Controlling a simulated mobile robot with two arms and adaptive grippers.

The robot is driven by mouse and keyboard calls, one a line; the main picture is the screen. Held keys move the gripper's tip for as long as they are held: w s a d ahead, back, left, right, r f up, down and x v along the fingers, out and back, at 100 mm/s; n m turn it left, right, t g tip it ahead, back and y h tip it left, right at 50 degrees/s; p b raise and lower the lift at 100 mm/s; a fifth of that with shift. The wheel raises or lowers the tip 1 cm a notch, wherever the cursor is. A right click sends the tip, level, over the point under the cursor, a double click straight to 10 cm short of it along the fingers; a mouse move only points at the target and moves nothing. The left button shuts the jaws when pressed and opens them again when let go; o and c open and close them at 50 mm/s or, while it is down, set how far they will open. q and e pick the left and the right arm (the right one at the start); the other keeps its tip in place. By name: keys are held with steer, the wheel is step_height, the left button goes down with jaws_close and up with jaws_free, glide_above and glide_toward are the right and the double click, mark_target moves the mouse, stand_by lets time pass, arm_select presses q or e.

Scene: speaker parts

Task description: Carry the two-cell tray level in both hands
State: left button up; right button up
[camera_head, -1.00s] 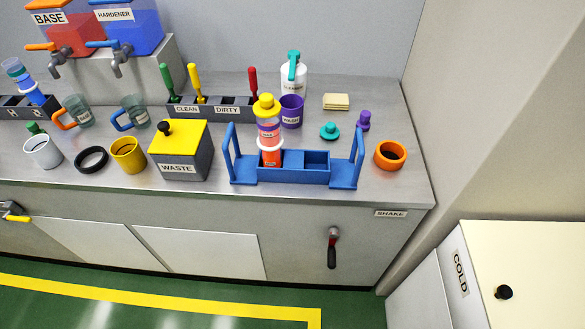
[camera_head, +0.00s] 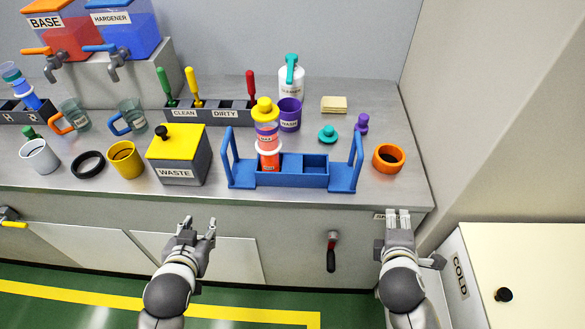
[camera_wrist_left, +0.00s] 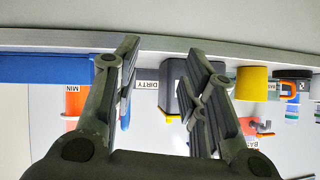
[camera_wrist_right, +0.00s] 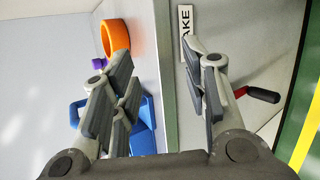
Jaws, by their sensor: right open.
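The blue two-cell tray (camera_head: 300,181) stands level on the counter near its front edge, with an upright handle frame at each end. A stacked bottle (camera_head: 267,141) with a yellow cap stands upright in its left cell; the right cell looks empty. My left gripper (camera_head: 198,226) is open and empty, in front of the counter and below left of the tray. My right gripper (camera_head: 398,213) is open and empty, at the counter's front edge right of the tray. Blue tray parts also show in the left wrist view (camera_wrist_left: 45,68) and right wrist view (camera_wrist_right: 143,128). Neither gripper touches the tray.
The grey waste box (camera_head: 179,164) with a yellow lid stands close left of the tray. A purple cup (camera_head: 289,115) and the clean/dirty rack (camera_head: 215,113) are behind.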

arm_select(q)
steer(key=w+d+r+t, duration=0.1)
steer(key=w+r+t, duration=0.2)
steer(key=w+r, duration=0.1)
arm_select(e)
steer(key=w+a+r+n+t, duration=0.25)
steer(key=w+r+n, duration=0.2)
steer(key=n, duration=0.25)
arm_select(q)
steer(key=m+t+h, duration=0.2)
steer(key=t, duration=0.2)
glide_toward(224, 149)
steer(key=w+f, duration=0.1)
steer(key=w, duration=0.1)
steer(key=shift+s+r, duration=0.1)
steer(key=shift+r, duration=0.1)
arm_select(e)
steer(key=n+t+y, duration=0.3)
steer(key=n+t, duration=0.2)
steer(key=n, duration=0.9)
glide_toward(357, 134)
steer(key=shift+s+f, duration=0.15)
steer(key=shift+s, duration=1.15)
arm_select(q)
steer(key=w, duration=1)
steer(key=shift+w+d, duration=0.35)
steer(key=shift+w, duration=0.05)
arm_select(e)
steer(key=w, duration=1)
steer(key=shift+w+d, duration=0.4)
